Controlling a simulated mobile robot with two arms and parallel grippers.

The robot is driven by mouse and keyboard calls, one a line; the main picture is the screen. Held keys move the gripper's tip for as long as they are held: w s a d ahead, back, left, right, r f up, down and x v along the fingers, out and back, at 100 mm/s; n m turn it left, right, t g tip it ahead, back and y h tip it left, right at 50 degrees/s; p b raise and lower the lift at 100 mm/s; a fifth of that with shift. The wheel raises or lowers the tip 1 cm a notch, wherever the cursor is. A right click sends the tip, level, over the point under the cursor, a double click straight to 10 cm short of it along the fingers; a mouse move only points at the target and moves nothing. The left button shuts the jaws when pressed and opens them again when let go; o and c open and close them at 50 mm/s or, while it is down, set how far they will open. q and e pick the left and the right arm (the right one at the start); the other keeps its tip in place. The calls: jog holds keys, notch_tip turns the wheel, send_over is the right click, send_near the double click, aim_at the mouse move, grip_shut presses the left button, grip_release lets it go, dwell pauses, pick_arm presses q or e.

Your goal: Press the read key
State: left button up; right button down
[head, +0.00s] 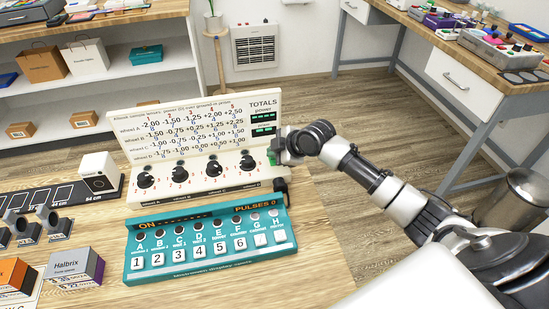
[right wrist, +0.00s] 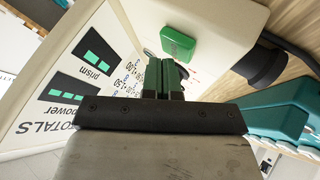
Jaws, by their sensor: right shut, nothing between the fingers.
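A green key (right wrist: 178,43), with no label I can read, sits on the cream dial console (right wrist: 225,22) in the right wrist view. In the head view the console (head: 225,180) has several black knobs and a board behind it marked TOTALS. My right gripper (head: 276,152) is at the console's right end and largely hides the key there. In the right wrist view its fingers (right wrist: 163,76) are shut and empty, their tips just beside the key. I cannot tell whether they touch it. My left gripper is not in view.
A teal box (head: 210,246) with numbered white keys and the words ON and PULSES 0 stands in front of the console. A black plug (right wrist: 267,66) and cable are close to the key. Boxes (head: 75,265) stand at left. Floor shows at right.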

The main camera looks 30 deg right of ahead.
jog(key=shift+f, duration=0.15)
jog(key=shift+f, duration=0.3)
dwell(0.4)
jog(key=shift+r, duration=0.1)
jog(key=shift+r+p, duration=0.4)
jog(key=shift+p, duration=0.15)
notch_tip(320, 180, up, 6)
jog(key=p, duration=0.6)
